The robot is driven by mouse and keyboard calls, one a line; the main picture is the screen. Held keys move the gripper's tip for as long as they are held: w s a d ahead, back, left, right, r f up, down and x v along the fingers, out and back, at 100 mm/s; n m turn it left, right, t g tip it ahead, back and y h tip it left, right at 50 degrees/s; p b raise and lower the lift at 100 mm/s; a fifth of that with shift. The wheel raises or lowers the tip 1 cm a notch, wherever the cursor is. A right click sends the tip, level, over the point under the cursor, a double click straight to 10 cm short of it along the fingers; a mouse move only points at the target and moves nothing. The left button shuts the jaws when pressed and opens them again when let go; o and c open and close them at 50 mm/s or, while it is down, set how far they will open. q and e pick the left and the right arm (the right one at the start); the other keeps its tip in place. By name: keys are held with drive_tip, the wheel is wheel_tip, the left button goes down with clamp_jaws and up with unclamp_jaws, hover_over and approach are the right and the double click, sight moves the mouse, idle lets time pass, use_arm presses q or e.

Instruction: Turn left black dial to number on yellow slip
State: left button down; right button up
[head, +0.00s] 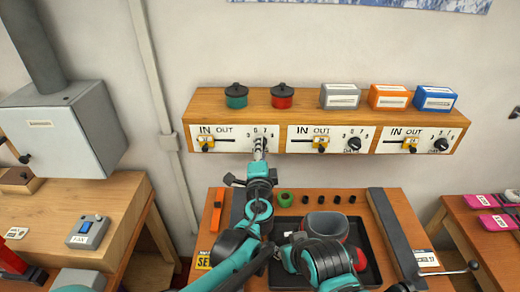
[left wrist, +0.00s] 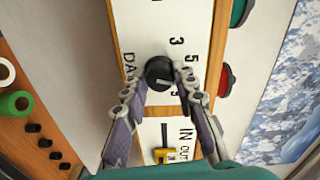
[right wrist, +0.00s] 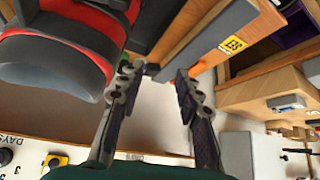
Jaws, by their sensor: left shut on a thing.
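The left black dial (left wrist: 158,70) sits on the left white panel (head: 235,135), beside printed numbers and the word DAYS. My left gripper (head: 259,150) is at this dial and covers most of it in the head view. In the left wrist view its fingers (left wrist: 163,75) are closed on both sides of the dial. A pale pointer line shows on the dial, but the number it points to is unclear. A yellow slip (head: 203,262) lies at the bench's left front, partly hidden; only "SET" reads. My right gripper (right wrist: 158,75) is open and empty.
A black tray (head: 372,268) with a grey-and-red item sits on the bench below. A grey cabinet (head: 65,125) stands left.

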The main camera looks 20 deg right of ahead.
use_arm(q)
drive_tip(key=shift+m, duration=0.3)
idle(0.4)
drive_tip(key=c, duration=1.2)
unclamp_jaws()
drive_tip(key=v, duration=1.2)
